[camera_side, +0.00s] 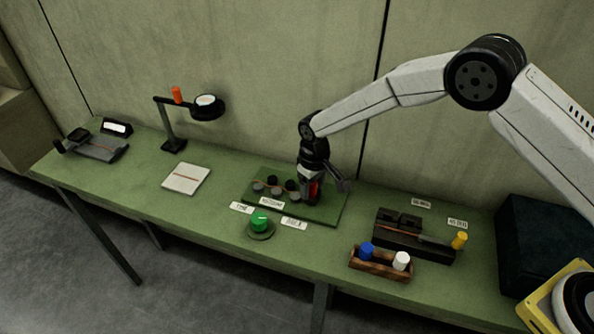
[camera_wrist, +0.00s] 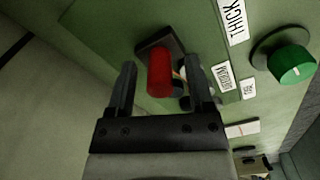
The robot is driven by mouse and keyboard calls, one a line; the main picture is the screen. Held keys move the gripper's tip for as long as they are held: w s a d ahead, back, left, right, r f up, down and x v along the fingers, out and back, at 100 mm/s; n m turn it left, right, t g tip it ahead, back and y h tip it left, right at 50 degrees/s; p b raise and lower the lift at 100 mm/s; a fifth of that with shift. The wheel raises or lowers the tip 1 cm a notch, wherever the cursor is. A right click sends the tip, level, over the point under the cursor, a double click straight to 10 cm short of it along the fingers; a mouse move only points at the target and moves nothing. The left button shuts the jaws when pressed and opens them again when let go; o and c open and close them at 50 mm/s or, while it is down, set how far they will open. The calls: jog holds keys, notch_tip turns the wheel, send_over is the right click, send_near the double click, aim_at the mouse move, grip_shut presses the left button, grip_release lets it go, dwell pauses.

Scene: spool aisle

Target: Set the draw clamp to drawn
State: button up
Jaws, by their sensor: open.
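My gripper (camera_side: 322,187) is open and points down over the green board (camera_side: 328,210). In the wrist view its two fingers (camera_wrist: 161,68) stand apart, with a red handle (camera_wrist: 160,73) on a dark base (camera_wrist: 172,42) between and just beyond their tips. I cannot tell whether they touch it. Which one is the draw clamp is not marked legibly.
A green knob (camera_side: 260,222) stands in front of the board near labels, one reading THICK (camera_wrist: 232,20). A wooden tray (camera_side: 382,272) with blue and white pegs lies front right. A lamp (camera_side: 208,107), a pale pad (camera_side: 186,179) and a grey device (camera_side: 97,148) are left.

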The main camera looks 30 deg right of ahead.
grip_shut()
dwell(1.4)
